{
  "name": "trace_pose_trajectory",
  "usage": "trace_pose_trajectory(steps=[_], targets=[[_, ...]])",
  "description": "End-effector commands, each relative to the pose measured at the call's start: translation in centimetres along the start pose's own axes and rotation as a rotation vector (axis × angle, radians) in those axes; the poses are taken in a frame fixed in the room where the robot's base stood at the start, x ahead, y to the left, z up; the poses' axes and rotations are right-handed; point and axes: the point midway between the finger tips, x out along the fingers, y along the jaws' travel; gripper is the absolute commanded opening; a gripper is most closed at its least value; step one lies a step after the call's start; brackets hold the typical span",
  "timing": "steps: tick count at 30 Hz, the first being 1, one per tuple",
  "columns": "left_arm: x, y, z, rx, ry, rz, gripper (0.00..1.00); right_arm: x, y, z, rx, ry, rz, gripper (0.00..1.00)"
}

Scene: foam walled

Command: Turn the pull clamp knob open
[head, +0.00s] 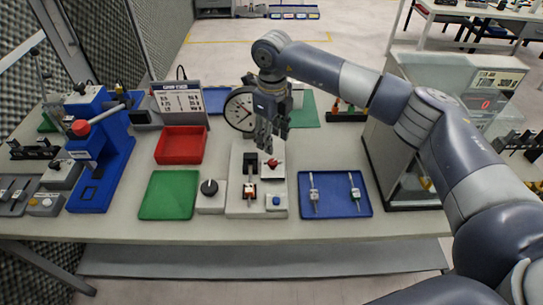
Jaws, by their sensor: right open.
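A light grey fixture (236,208) stands near the table's front middle, with an upright dark slotted part, a small part with red and white on it and a blue button (276,201). A red knob (271,163) sits at its back right, and a black round knob (209,187) is on a small grey block at its left. I cannot tell which knob is the pull clamp's. My right gripper (271,142) is open and empty, pointing down just above and behind the red knob, seemingly apart from it. My left gripper is not in view.
A green mat (169,196) and red bin (181,145) lie left of the fixture; a blue press (98,155) stands farther left. A blue tray (335,207) with two small tools is at the right, before a glass-sided cabinet.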

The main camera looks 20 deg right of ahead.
Motion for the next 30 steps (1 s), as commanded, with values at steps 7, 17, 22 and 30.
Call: trace_pose_trajectory(steps=[7, 17, 22, 30], targets=[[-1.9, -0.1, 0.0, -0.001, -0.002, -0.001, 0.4, 4.6, 0.2, 0.0, -0.001, 0.003, 0.005, 0.44], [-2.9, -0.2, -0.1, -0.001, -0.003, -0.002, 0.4, 8.7, 0.2, 0.0, -0.002, -0.001, 0.005, 0.44], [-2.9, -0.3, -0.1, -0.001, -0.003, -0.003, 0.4, 9.1, 0.2, 0.1, -0.003, -0.003, 0.004, 0.44], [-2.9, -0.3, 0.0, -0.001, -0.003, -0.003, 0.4, 9.0, 0.2, 0.1, -0.003, -0.003, 0.004, 0.17]])
